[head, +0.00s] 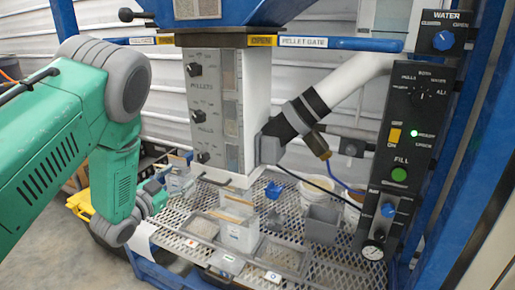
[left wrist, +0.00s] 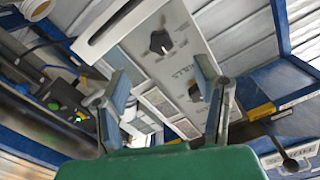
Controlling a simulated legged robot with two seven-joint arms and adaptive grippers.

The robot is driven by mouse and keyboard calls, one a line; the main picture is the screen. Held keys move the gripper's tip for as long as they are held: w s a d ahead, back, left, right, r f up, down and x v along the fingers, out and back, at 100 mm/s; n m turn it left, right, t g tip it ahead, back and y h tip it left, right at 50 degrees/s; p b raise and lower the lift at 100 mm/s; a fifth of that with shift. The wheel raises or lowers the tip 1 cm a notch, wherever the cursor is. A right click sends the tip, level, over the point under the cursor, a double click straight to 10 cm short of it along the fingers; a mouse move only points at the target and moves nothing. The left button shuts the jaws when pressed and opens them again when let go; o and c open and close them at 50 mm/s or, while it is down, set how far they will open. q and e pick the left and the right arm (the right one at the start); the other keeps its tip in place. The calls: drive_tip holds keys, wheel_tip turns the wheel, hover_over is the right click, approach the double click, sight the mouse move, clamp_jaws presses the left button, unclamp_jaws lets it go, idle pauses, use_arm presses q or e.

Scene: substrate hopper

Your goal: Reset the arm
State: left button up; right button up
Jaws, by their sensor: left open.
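My green left arm enters the head view from the left. Its left gripper (head: 166,182) is near the lower left of the grey pellet panel (head: 212,115), above the mesh shelf. In the left wrist view the left gripper (left wrist: 165,88) has two fingers spread apart, with nothing between them. Beyond the fingers, the grey panel with black knobs (left wrist: 195,92) appears tilted. My right gripper is not in view.
A mesh shelf (head: 185,248) holds a white container (head: 238,235), trays of pellets (head: 282,255), a grey bin (head: 322,223) and a blue object (head: 273,190). A black control panel (head: 410,125) is at right. A white pipe (head: 350,80) slants above.

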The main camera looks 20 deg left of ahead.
use_arm(q)
drive_tip(key=s+d+f+n+g+y+b, duration=0.1)
drive_tip(key=s+d+f+n+g, duration=0.1)
drive_tip(key=s+d+f+g, duration=0.5)
drive_tip(key=s+f+n+g+y+b, duration=0.1)
drive_tip(key=s+f, duration=0.4)
drive_tip(key=f, duration=0.7)
drive_tip(key=s+d+f+g, duration=0.3)
drive_tip(key=s, duration=0.5)
drive_tip(key=s+d+f+n+g+b, duration=0.1)
drive_tip(key=s+d+f+g, duration=0.2)
drive_tip(key=s, duration=0.5)
drive_tip(key=s+d+f+n+g, duration=0.1)
drive_tip(key=s+d+f+g, duration=0.2)
drive_tip(key=s, duration=0.6)
drive_tip(key=shift+f+h, duration=0.3)
drive_tip(key=shift+h, duration=0.1)
drive_tip(key=shift+w, duration=0.15)
drive_tip(key=shift+c, duration=0.2)
